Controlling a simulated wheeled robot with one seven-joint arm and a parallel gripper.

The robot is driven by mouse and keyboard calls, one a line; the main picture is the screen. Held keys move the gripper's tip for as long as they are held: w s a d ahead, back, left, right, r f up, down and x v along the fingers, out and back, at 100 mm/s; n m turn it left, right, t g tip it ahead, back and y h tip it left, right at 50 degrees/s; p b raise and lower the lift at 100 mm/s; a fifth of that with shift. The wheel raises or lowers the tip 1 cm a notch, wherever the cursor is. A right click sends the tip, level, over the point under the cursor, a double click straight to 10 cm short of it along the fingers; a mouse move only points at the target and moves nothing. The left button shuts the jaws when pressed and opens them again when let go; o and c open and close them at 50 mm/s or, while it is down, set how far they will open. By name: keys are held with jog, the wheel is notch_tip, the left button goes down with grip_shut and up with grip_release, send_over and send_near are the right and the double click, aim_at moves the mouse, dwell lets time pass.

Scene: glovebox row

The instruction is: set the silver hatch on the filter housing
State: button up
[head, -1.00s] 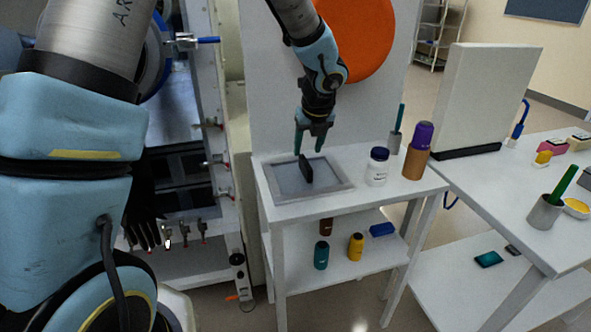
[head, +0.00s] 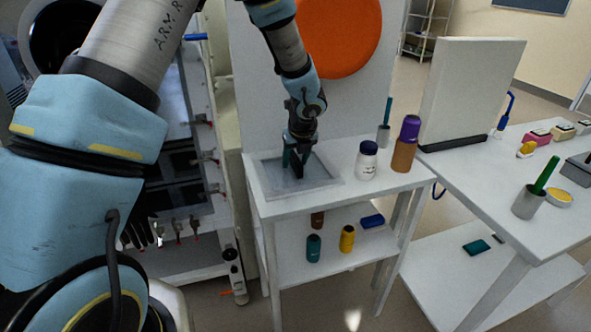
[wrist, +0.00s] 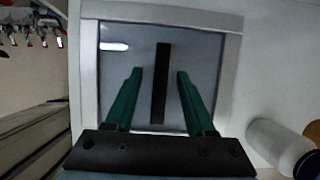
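The hatch, as I take it, is a flat grey panel (head: 318,173) with a pale silver border, lying on the small white table. A black upright bar handle (wrist: 161,85) stands at its middle. My gripper (head: 293,163) is low over the panel, pointing down. In the wrist view its two green fingers (wrist: 159,72) are open, one on each side of the handle, with a gap on both sides. In the head view my fingers partly hide the handle. I cannot tell which thing is the filter housing.
A white jar (head: 367,160) and a brown bottle with a purple cap (head: 405,143) stand right of the panel. A cup with a teal stick (head: 384,130) is behind. A white board with an orange disc (head: 338,35) rises at the back. Bottles stand on the lower shelf (head: 328,262).

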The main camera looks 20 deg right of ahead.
grip_shut()
jog(key=shift+r, duration=0.1)
dwell(1.2)
